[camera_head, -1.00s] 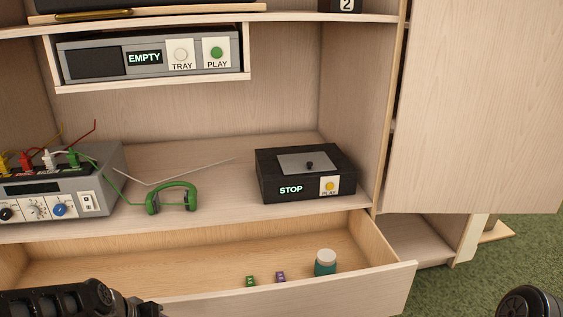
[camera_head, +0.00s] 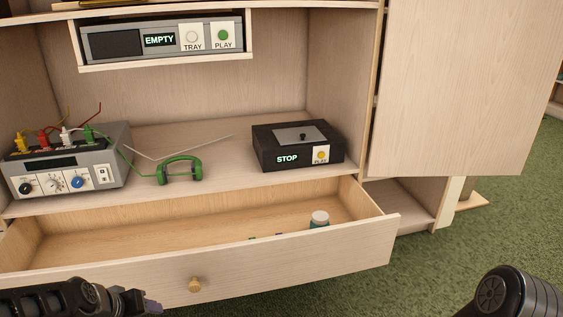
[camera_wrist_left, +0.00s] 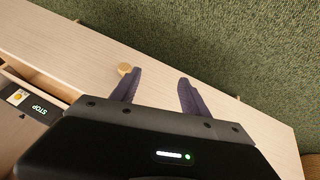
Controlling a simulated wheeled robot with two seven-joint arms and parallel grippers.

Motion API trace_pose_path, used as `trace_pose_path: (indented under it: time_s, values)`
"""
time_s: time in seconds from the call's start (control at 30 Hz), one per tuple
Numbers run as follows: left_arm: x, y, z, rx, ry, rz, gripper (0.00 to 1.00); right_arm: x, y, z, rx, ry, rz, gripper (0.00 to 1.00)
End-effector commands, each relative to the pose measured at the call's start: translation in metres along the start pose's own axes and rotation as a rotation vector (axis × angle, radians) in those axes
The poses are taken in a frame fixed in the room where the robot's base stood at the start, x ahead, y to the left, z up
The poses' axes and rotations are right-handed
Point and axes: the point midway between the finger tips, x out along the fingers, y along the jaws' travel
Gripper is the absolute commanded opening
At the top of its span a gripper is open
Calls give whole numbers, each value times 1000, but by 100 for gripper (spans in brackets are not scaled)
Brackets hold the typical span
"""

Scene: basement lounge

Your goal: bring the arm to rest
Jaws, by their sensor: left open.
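My left gripper (camera_head: 150,304) is at the bottom left of the head view, in front of the open drawer (camera_head: 230,262). In the left wrist view its two purple fingers (camera_wrist_left: 160,90) are spread apart with nothing between them. They are above the drawer front (camera_wrist_left: 85,50), and the round wooden knob (camera_wrist_left: 125,68) shows beside the left finger. My right arm (camera_head: 515,293) shows at the bottom right of the head view; its gripper is out of frame.
The knob (camera_head: 195,284) is on the drawer front. A white-capped jar (camera_head: 319,219) is in the drawer. Above stand a black STOP box (camera_head: 297,147), green headphones (camera_head: 180,171) and a grey instrument (camera_head: 65,160). A cabinet door (camera_head: 465,90) hangs at right. Green carpet is clear.

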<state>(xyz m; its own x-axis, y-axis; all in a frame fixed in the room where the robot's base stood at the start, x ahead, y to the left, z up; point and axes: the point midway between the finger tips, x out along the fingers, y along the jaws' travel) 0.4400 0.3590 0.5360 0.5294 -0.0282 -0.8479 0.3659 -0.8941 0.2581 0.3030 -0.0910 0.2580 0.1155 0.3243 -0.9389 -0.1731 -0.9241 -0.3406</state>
Motion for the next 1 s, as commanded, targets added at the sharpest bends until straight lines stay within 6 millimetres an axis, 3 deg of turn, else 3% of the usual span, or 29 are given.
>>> trace_pose_path:
  time_s: [0.13,0.27,0.47,0.57,0.73,1.0]
  values:
    - [18,3,-1,-19,39,-4,53,0,0,1,0,-1,0,36]
    - [46,14,10,-23,42,5,53,0,0,1,0,-2,0,36]
    - [95,40,52,-12,-5,33,53,0,0,1,0,-2,0,36]
    - [124,58,91,2,-57,54,53,0,0,1,0,-2,0,36]
    - [164,91,187,47,-197,94,53,0,0,1,0,-2,0,36]
    - [173,114,318,131,-435,129,53,0,0,1,0,-2,0,36]
